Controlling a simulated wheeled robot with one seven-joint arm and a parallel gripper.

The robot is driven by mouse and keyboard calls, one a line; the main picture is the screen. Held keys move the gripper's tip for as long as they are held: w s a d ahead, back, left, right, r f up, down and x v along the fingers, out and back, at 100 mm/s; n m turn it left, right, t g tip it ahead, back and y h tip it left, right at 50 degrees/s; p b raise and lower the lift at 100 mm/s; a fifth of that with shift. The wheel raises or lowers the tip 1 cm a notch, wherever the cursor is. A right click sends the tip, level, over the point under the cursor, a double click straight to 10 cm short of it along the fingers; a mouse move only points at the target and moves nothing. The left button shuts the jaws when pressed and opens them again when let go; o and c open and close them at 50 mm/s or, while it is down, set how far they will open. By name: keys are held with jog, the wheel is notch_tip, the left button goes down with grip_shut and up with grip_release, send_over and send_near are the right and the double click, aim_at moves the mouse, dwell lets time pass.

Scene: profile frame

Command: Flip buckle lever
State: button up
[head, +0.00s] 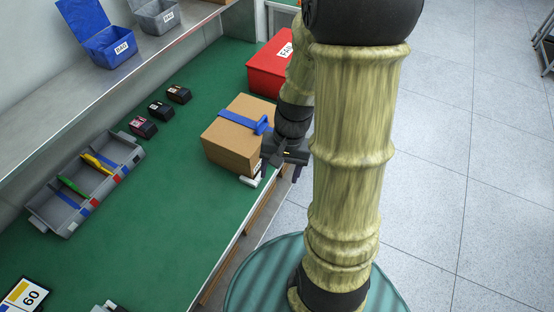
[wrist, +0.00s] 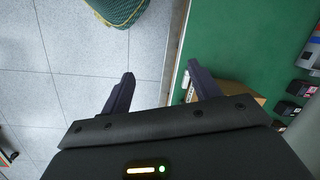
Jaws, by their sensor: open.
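A cardboard box (head: 236,150) stands on the green bench top (head: 180,218). A blue strap (head: 236,118) runs across its top and meets a raised blue buckle lever (head: 263,124) near the right edge. My gripper (head: 280,174) is open and empty, just off the box's right side at the bench edge, apart from the lever. In the wrist view my fingers (wrist: 160,71) are spread over the floor and bench edge. The box (wrist: 238,91) shows there partly behind my right finger. The lever is hidden in that view.
A red bin (head: 268,75) stands behind the box. Several small dark boxes (head: 143,127) and a grey tray (head: 68,226) with coloured strips lie to the left. A shelf (head: 120,65) with blue and grey bins runs along the wall. The bench front is mostly clear.

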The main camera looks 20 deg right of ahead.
jog(key=shift+a+r+n+t+h+p, duration=0.2)
jog(key=shift+r+n, duration=0.2)
jog(key=shift+r, duration=0.2)
jog(key=shift+a+r+n+t+h+p, duration=0.2)
jog(key=shift+r+n, duration=0.2)
jog(key=shift+r, duration=0.2)
